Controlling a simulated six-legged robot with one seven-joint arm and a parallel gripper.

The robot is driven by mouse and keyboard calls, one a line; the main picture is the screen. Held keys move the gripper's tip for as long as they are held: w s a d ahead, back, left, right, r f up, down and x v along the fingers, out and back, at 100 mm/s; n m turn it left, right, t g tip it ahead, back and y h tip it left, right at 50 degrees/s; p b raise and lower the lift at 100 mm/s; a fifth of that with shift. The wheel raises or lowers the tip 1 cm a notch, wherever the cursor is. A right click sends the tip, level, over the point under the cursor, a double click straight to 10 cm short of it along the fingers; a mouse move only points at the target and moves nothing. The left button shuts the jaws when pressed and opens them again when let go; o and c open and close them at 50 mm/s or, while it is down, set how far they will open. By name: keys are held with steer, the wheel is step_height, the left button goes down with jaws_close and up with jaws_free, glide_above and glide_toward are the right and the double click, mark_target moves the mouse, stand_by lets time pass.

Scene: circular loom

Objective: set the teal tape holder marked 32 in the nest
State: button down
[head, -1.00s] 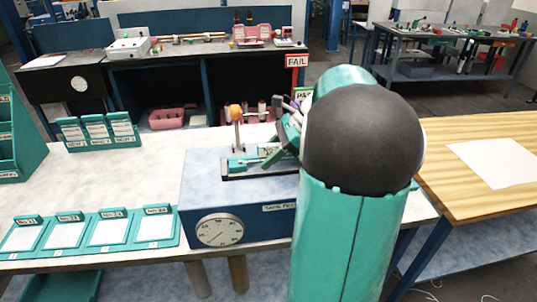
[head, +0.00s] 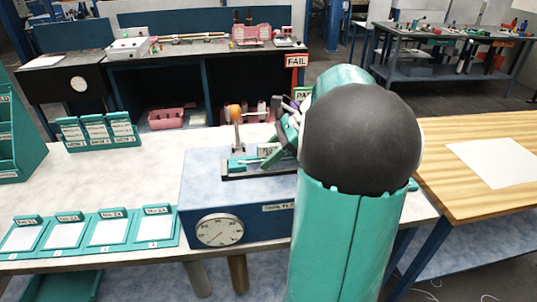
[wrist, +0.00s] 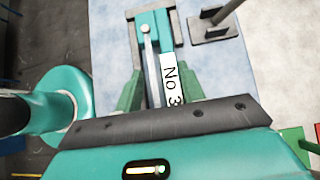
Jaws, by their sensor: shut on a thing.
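The teal tape holder (wrist: 164,24) lies between the green fingers of my gripper (wrist: 160,84) in the wrist view. Its white label reads "No 3", with the rest cut off by my gripper body. A pale rod with a round end lies along it. The holder's far end lies within the dark frame of the nest (wrist: 180,38); whether it is fully seated I cannot tell. In the head view the nest (head: 232,176) is a dark rail on top of the blue gauge box (head: 200,199). My gripper (head: 284,140) is there, partly hidden by my arm.
A lever with an orange knob (head: 235,114) stands upright beside the nest. Several teal card trays (head: 108,245) line the bench's front left. A teal card rack (head: 98,133) stands behind them. PASS and FAIL signs (head: 297,61) stand behind the box. The bench's middle left is clear.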

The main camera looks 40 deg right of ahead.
steer(key=shift+f, duration=0.15)
steer(key=c, duration=0.8)
jaws_free()
steer(key=shift+f, duration=0.1)
steer(key=shift+s+f, duration=0.1)
steer(key=shift+o, duration=0.2)
steer(key=shift+c, duration=0.2)
steer(key=shift+o, duration=0.2)
steer(key=v, duration=1.3)
steer(key=shift+w+r, duration=0.25)
steer(key=shift+r, duration=0.15)
steer(key=shift+s+d+r, duration=0.3)
steer(key=shift+r, duration=0.05)
